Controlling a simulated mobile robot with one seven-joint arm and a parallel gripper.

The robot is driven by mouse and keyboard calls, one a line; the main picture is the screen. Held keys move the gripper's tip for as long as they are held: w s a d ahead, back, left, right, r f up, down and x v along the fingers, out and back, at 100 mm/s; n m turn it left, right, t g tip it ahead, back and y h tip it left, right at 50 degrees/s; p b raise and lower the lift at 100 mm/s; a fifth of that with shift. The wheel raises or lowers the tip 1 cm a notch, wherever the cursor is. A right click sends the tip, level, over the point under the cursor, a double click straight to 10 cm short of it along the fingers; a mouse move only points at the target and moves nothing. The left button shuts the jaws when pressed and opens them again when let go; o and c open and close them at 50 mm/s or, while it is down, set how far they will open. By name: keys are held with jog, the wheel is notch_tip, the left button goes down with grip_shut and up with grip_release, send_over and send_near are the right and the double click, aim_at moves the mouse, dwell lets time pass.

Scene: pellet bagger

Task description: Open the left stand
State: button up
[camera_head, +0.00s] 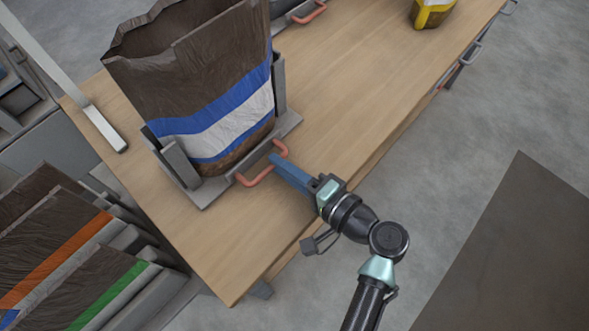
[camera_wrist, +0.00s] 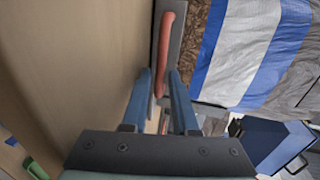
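The left stand (camera_head: 205,192) is a grey metal holder on the wooden table, with upright side plates around a brown bag (camera_head: 225,118) with blue and white stripes. An orange-red handle (camera_head: 262,178) sticks out from its front edge. In the wrist view the handle (camera_wrist: 165,40) runs down between my two blue fingers. My gripper (camera_head: 275,160) reaches in from the lower right, with its fingertips at the handle. The fingers (camera_wrist: 160,76) stand apart with the handle between them, and a gap shows. Whether either finger touches the handle cannot be told.
Another stand with an orange-red handle (camera_head: 309,13) is at the back of the wooden table (camera_head: 375,65), beside a yellow-and-brown bag (camera_head: 432,13). Bags with orange and green stripes (camera_head: 60,265) are at lower left. The table between the stands is clear.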

jog(key=v, duration=1.3)
